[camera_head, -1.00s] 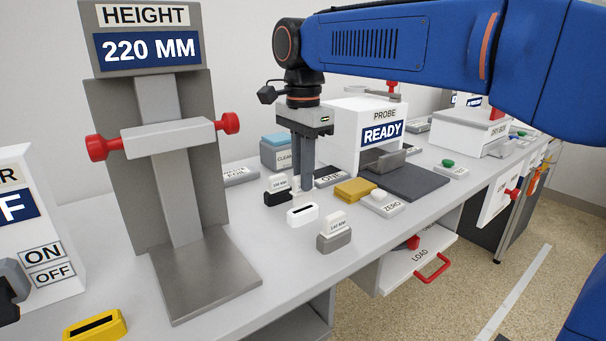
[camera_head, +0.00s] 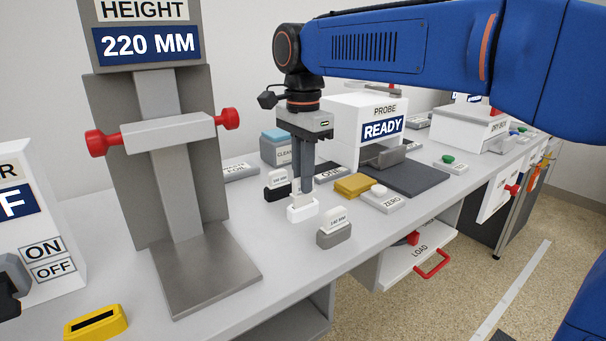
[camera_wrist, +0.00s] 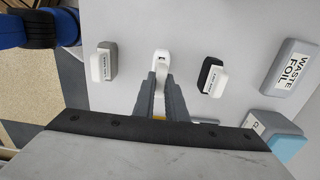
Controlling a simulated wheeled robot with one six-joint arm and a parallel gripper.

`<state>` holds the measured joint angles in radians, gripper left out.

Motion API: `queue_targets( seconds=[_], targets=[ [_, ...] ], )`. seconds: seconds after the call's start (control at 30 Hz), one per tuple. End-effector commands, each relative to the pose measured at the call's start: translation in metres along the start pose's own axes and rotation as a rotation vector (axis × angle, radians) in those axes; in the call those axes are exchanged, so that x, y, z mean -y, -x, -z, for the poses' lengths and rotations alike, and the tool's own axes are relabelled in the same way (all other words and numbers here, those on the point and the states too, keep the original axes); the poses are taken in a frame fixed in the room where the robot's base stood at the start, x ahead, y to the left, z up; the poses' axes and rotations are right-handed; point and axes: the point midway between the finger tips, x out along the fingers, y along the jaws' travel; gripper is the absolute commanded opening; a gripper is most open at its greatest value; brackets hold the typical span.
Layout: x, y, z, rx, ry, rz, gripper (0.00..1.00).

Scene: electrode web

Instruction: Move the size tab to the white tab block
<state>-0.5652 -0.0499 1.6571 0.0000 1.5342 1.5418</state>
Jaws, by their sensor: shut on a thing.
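My gripper (camera_head: 303,189) points straight down, shut on the white size tab (camera_head: 297,193), which shows only in part between and below the fingers. The white tab block (camera_head: 303,212) stands on the bench directly beneath. The tab's lower end meets the top of the block, where the slot is now covered; I cannot tell how deep it sits. In the wrist view, the fingers (camera_wrist: 161,80) reach to the white block (camera_wrist: 161,58), and they hide most of the tab.
A black block with a white tab (camera_head: 278,183) stands just left and behind. A grey block with a tab (camera_head: 334,230) stands at the front right. A yellow block (camera_head: 353,185) and the ZERO button (camera_head: 382,199) are to the right. Bare bench lies in front.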

Motion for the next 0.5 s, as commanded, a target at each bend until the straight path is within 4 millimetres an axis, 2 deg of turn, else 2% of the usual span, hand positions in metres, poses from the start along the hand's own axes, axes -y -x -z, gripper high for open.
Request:
queue_targets(
  seconds=[0.5],
  targets=[
    [-0.0002,-0.0104,0.0000,0.000,0.000,-0.001,0.00]
  ],
)
